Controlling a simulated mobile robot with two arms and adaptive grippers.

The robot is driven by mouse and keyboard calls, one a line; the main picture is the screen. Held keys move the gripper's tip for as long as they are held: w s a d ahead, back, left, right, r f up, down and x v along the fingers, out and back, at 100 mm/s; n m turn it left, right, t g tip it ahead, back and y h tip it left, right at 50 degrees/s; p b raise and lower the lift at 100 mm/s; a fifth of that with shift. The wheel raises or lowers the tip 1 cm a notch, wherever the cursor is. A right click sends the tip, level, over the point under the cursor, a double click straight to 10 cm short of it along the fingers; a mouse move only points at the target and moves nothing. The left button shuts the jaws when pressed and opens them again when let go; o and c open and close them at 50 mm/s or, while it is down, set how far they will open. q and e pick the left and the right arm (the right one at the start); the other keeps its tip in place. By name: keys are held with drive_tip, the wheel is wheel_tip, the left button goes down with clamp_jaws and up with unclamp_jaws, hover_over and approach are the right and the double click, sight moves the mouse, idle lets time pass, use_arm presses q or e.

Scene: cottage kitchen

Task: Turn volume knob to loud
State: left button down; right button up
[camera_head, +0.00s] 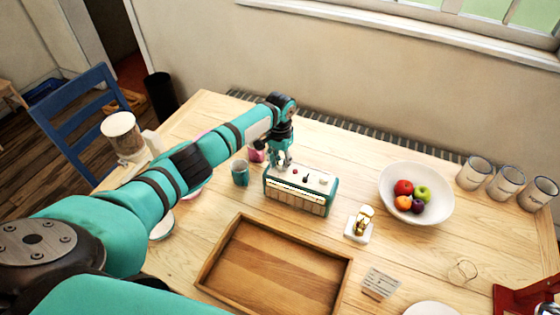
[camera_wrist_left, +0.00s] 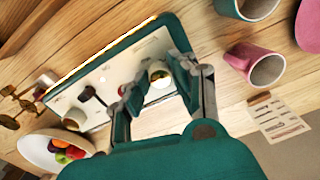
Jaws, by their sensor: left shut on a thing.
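A teal radio with a white top panel (camera_head: 315,180) stands on the table; the panel carries several small controls. In the left wrist view the radio's panel (camera_wrist_left: 115,65) fills the upper left. My left gripper (camera_head: 281,160) reaches down to the left end of the panel. In the left wrist view the fingers of my left gripper (camera_wrist_left: 157,84) are closed around a pale round knob (camera_wrist_left: 158,70), which they partly hide. A dark lever (camera_wrist_left: 86,94) and another white knob (camera_wrist_left: 75,119) sit further along the panel. I cannot read any volume marking. My right gripper is not in view.
A wooden tray (camera_head: 213,262) lies in front of the radio. A teal mug (camera_head: 240,174) and a pink mug (camera_wrist_left: 262,65) stand near its left end. A white fruit bowl (camera_head: 440,208), a small gold object (camera_head: 361,220) and several cups (camera_head: 505,182) are to the right.

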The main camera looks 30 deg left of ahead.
use_arm(q)
drive_tip(key=m, duration=0.3)
drive_tip(key=shift+m, duration=0.3)
drive_tip(key=m, duration=0.3)
drive_tip(key=shift+m, duration=0.3)
drive_tip(key=m+b, duration=0.1)
drive_tip(key=m, duration=0.9)
drive_tip(key=shift+b, duration=0.3)
drive_tip(key=m, duration=0.3)
drive_tip(key=shift+m+b, duration=0.3)
drive_tip(key=shift+b, duration=0.05)
drive_tip(key=m+b, duration=0.1)
drive_tip(key=m, duration=0.3)
drive_tip(key=shift+w, duration=0.1)
drive_tip(key=shift+m, duration=1.2)
drive_tip(key=c, duration=1.1)
unclamp_jaws()
